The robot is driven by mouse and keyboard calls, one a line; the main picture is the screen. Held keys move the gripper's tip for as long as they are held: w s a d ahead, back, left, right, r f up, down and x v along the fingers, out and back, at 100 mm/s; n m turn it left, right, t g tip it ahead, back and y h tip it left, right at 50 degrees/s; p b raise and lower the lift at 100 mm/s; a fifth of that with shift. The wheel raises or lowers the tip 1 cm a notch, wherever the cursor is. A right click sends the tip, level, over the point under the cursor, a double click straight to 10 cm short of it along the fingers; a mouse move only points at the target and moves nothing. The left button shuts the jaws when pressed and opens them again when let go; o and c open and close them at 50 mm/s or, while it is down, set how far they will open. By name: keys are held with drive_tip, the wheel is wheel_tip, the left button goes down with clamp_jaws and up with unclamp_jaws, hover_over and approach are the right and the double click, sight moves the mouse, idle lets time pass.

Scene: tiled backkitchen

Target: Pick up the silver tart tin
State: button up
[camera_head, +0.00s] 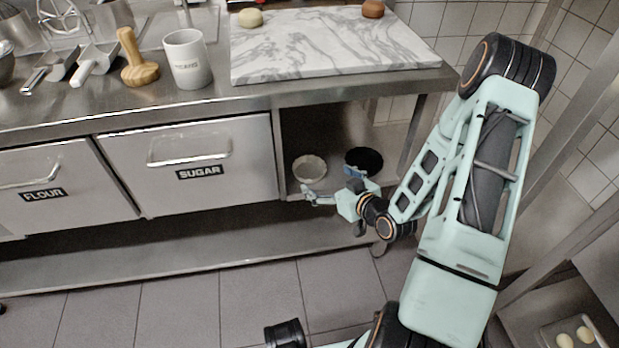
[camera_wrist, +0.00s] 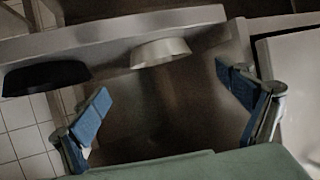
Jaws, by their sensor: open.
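The silver tart tin (camera_head: 309,168) stands on the open shelf under the counter, to the right of the sugar drawer. It also shows in the wrist view (camera_wrist: 160,53), near the top and beyond the fingers, which do not touch it. My gripper (camera_head: 332,184) is at the front of this open compartment, just in front of the tin and a little to its right. Its two blue-padded fingers (camera_wrist: 168,106) are wide open with nothing between them.
A black tin (camera_head: 364,160) sits close to the right of the silver tin; the wrist view shows it at left (camera_wrist: 45,77). The sugar drawer (camera_head: 190,168) borders the compartment on the left. The counter with a marble slab (camera_head: 325,50) is overhead.

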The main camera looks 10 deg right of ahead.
drive_tip(key=b, duration=0.2)
approach(302, 162)
drive_tip(key=x, duration=0.5)
drive_tip(key=shift+w+f, duration=0.15)
drive_tip(key=shift+c, duration=0.7)
drive_tip(key=c, duration=1.1)
drive_tip(key=shift+c, duration=0.2)
